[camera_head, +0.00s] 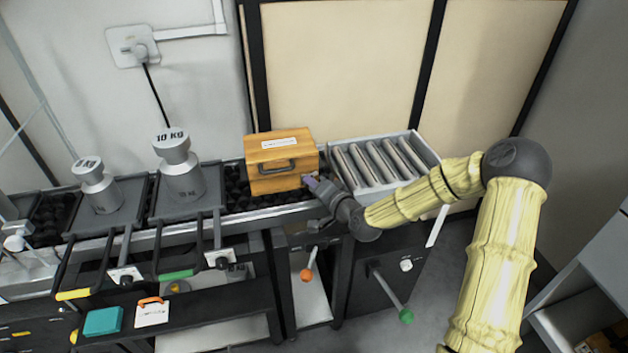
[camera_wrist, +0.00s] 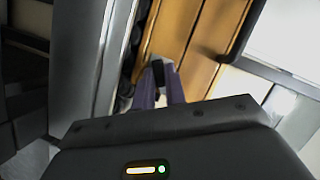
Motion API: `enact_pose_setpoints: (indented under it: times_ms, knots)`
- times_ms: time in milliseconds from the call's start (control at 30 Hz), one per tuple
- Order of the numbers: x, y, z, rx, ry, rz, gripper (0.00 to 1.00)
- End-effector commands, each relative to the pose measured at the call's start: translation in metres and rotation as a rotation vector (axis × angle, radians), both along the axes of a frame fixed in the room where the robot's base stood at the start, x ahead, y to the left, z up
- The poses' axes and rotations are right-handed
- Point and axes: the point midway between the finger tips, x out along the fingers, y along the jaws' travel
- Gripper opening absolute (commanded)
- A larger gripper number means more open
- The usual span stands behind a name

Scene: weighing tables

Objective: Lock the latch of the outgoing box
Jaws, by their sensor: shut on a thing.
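The outgoing box (camera_head: 265,184) is an orange-brown wooden case with a dark handle on its front and a white label on its lid. It sits on the dark roller bed with its lid down. My gripper (camera_head: 310,182) is at the box's lower right front. In the wrist view, the purple fingers of my gripper (camera_wrist: 161,88) are closed around a small black part, seemingly the latch (camera_wrist: 158,72), against the wooden face of the box (camera_wrist: 175,28). In the head view the latch is hidden by my gripper.
A tray of metal rollers (camera_head: 420,145) lies right of the box. Two grey weights, a large one (camera_head: 184,180) and a smaller one (camera_head: 100,190), stand on scale plates at left. Levers with orange (camera_head: 306,274) and green (camera_head: 406,316) knobs stick out below.

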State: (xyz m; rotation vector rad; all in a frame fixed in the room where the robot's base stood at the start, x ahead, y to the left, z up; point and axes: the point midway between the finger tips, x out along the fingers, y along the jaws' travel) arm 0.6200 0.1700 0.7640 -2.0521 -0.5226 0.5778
Motion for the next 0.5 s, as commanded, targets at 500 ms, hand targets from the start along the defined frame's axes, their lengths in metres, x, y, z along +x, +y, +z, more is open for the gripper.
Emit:
enact_pose_setpoints:
  times_ms: [500]
  knots:
    - [-0.0015, 0.0054, 0.004, -0.476, -0.138, 0.004, 0.0]
